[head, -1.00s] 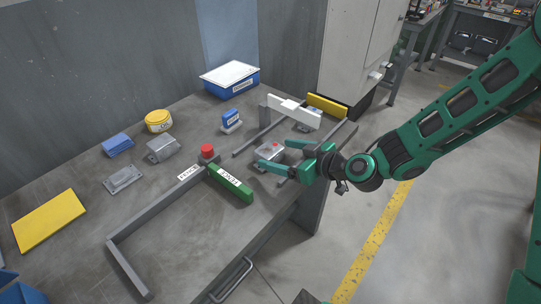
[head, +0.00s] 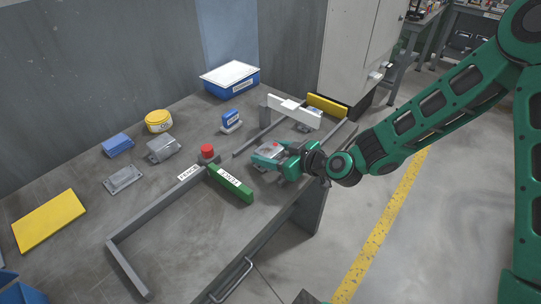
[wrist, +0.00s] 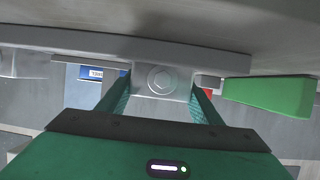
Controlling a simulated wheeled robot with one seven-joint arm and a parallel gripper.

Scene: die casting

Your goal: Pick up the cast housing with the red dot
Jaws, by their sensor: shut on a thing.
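The cast housing with the red dot (head: 276,146) is a grey metal block on the bench, between my gripper's fingers. Its red dot shows on top in the head view. My gripper (head: 270,155) is shut on it from the right, low over the bench. In the wrist view the two green fingers press on both sides of the grey housing (wrist: 161,80), which has a round boss. My fingers hide part of it in the head view. I cannot tell whether it still touches the bench.
A green labelled bar (head: 231,184) and a red cap (head: 207,151) are left of my gripper. A white bar (head: 295,111) and yellow block (head: 327,106) stand behind. Another grey housing (head: 163,149) and a flat plate (head: 123,179) lie farther left. The bench front is fairly clear.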

